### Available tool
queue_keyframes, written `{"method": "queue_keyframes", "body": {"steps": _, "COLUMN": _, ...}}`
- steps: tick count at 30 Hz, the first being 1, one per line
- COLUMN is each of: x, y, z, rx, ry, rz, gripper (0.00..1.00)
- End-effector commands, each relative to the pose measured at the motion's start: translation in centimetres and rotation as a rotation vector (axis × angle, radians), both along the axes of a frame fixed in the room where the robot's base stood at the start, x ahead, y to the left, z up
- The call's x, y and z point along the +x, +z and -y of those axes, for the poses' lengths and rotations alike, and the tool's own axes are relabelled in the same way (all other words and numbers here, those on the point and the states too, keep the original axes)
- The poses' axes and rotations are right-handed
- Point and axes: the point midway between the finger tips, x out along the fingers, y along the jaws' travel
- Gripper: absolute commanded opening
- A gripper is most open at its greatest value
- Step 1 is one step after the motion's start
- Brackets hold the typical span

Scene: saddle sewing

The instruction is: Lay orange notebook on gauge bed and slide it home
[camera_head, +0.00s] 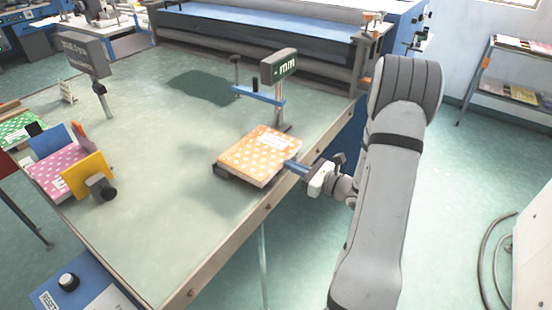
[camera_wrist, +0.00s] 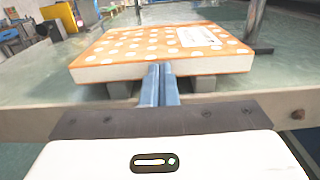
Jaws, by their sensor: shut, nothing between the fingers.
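The orange notebook (camera_head: 260,153) with white dots and a white label lies flat on the gauge bed (camera_head: 234,178), near the table's right edge. In the wrist view the notebook (camera_wrist: 125,48) rests on grey blocks of the bed (camera_wrist: 203,84), its page edge facing me. The gauge, with a blue arm (camera_head: 258,95) and a display reading "-mm" (camera_head: 279,66), stands just behind it. My gripper (camera_head: 290,164) is shut and empty, its blue fingertips at the notebook's near right edge. The wrist view shows the fingers (camera_wrist: 159,70) together at that edge; whether they touch it is unclear.
A sign on a post (camera_head: 85,56) stands at the back left. The table's middle (camera_head: 150,150) is clear. A blue box with a knob (camera_head: 68,281) is at the front.

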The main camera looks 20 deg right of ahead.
Motion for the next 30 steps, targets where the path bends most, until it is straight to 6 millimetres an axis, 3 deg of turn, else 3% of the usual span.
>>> {"method": "queue_keyframes", "body": {"steps": 16, "x": -4.1, "y": 0.0, "z": 3.3, "rx": 0.0, "ry": -0.003, "rz": 0.0, "gripper": 0.0}}
{"method": "queue_keyframes", "body": {"steps": 30, "x": -4.5, "y": 0.0, "z": 3.5, "rx": 0.0, "ry": -0.001, "rz": 0.0, "gripper": 0.0}}
